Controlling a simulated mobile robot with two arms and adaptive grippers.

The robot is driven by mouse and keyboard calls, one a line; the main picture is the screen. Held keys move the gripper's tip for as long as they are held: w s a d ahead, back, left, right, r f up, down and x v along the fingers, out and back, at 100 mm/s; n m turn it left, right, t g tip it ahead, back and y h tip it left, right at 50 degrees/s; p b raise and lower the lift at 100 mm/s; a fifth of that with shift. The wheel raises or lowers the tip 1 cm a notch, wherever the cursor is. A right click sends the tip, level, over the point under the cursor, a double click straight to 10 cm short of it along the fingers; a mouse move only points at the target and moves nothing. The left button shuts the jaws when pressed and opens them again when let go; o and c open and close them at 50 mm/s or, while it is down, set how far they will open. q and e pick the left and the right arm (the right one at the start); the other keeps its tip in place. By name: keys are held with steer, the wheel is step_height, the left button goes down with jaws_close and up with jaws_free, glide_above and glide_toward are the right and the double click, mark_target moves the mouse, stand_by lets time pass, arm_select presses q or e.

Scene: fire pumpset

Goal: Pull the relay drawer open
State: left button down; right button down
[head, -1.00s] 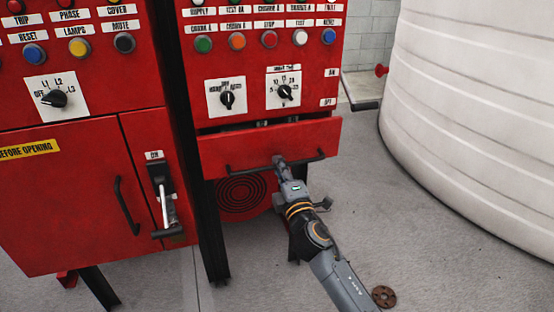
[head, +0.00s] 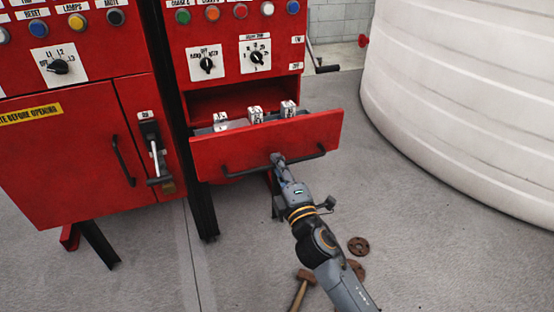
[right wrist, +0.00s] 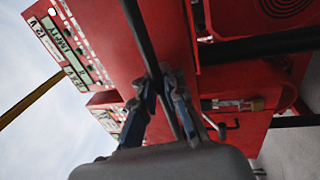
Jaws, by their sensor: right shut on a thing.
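The red relay drawer (head: 268,142) stands pulled out of the right-hand cabinet in the head view. Several white relays (head: 255,115) show inside it, above its front panel. A black bar handle (head: 240,172) runs across the lower front of the drawer. My right gripper (head: 279,160) is shut on this handle near its middle. In the right wrist view the fingers (right wrist: 163,95) close around the dark handle bar (right wrist: 142,40). My left gripper is not in view.
The left red cabinet (head: 65,150) has a closed door and a lever switch (head: 153,150). A large white tank (head: 470,100) stands at the right. A hammer (head: 302,288) and rusty discs (head: 358,246) lie on the grey floor near my right arm.

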steer(key=shift+s+f, duration=0.1)
steer(key=shift+s, duration=0.1)
steer(key=c, duration=1.4)
jaws_free()
